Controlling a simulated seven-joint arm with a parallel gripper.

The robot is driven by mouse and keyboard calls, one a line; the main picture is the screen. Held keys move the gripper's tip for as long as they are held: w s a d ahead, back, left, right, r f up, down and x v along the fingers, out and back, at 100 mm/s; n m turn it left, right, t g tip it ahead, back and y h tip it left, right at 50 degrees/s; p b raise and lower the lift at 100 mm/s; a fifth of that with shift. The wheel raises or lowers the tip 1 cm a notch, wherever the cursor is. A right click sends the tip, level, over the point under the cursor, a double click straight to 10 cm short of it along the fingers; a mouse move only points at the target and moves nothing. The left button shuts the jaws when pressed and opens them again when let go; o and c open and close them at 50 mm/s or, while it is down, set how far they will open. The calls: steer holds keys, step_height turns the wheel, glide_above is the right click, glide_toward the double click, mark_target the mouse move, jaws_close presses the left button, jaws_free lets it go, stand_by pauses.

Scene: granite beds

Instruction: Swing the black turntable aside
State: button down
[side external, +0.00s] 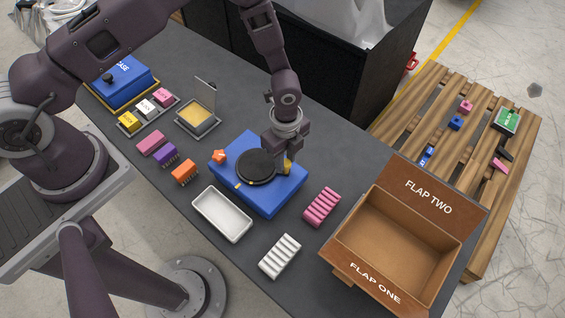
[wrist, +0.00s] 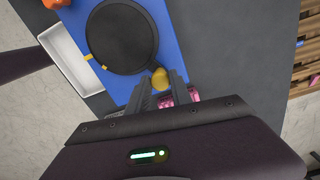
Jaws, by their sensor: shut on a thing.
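The black turntable (side external: 255,166) is a round disc on a blue base (side external: 268,207). It also shows in the wrist view (wrist: 121,36), with a yellow knob (wrist: 160,77) at its edge. My gripper (wrist: 160,83) is shut on this knob, with one finger on each side of it. In the side view my gripper (side external: 286,160) is low over the right part of the blue base, beside the disc, and partly hides the knob. Small yellow marks show on the base near the disc's front edge.
An orange star-shaped piece (side external: 219,156) is at the base's left corner. A white tray (side external: 221,214), a white ribbed block (side external: 280,256) and a pink ribbed block (side external: 321,207) lie around the base. An open cardboard box (side external: 400,240) stands to the right.

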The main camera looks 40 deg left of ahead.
steer(key=w+a+n, duration=0.1)
steer(key=n, duration=0.1)
steer(key=w+a+n, duration=0.1)
steer(key=n, duration=0.1)
steer(key=shift+w+n, duration=0.25)
steer(key=shift+n, duration=0.05)
steer(key=shift+w+a+n, duration=0.4)
steer(key=shift+a+n, duration=0.35)
steer(key=shift+n, duration=0.4)
steer(key=shift+w+a+n, duration=0.35)
steer(key=shift+a+n, duration=0.35)
steer(key=shift+n, duration=0.45)
steer(key=c, duration=1.1)
jaws_free()
steer(key=shift+a, duration=0.1)
steer(key=shift+c, duration=0.2)
